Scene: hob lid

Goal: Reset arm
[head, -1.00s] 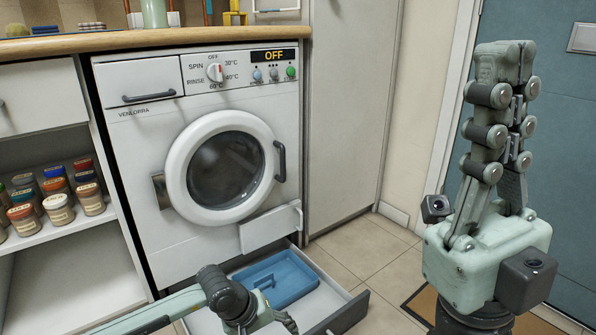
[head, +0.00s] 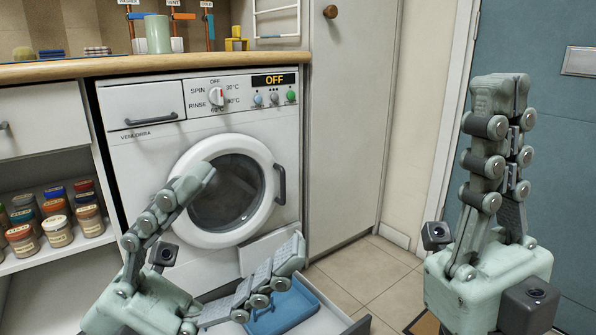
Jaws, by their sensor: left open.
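My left gripper (head: 250,212) is raised at the lower left in front of the washing machine, its two fingers spread wide apart with nothing between them. One finger overlaps the round door in the picture, and the other passes in front of the blue tray. My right gripper (head: 502,90) stands upright at the right, fingers pointing up. Its fingers line up one behind the other, so the gap between them cannot be judged. No object shows in it.
The white washing machine (head: 225,118) reads OFF, with its round door (head: 259,222) shut. Below, a drawer is pulled out with a blue tray (head: 283,308) in it. Spice jars (head: 58,230) stand on the left shelf. A wooden counter (head: 180,64) runs above. Tiled floor (head: 365,270) is clear at centre right.

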